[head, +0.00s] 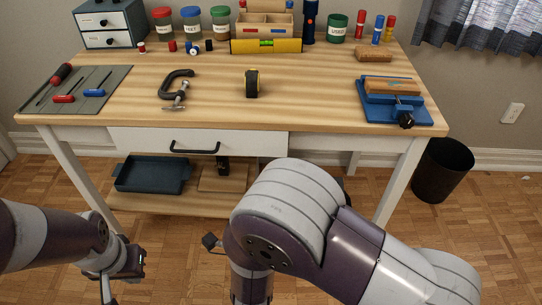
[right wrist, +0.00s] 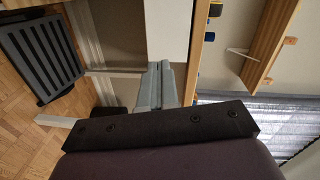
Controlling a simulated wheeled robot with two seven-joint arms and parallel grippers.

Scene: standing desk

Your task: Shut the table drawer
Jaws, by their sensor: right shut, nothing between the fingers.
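The white table drawer (head: 135,141) is under the wooden tabletop, with a black bar handle (head: 195,149) on its front. Its front looks to stand slightly forward of the table frame, but how far is hard to tell. In the right wrist view a pale panel, apparently the drawer front (right wrist: 168,30), lies just beyond my right gripper (right wrist: 165,85). That gripper's fingers are together and empty; contact with the panel cannot be told. In the head view my right arm hides it. My left gripper (head: 107,287) is low at the left, away from the drawer, its fingers partly cut off.
A dark tray (head: 152,175) sits on the lower shelf (head: 150,204) below the drawer. A clamp (head: 177,88), tape measure (head: 252,84) and blue vise (head: 397,104) stand on the tabletop. A black bin (head: 442,170) is right of the table.

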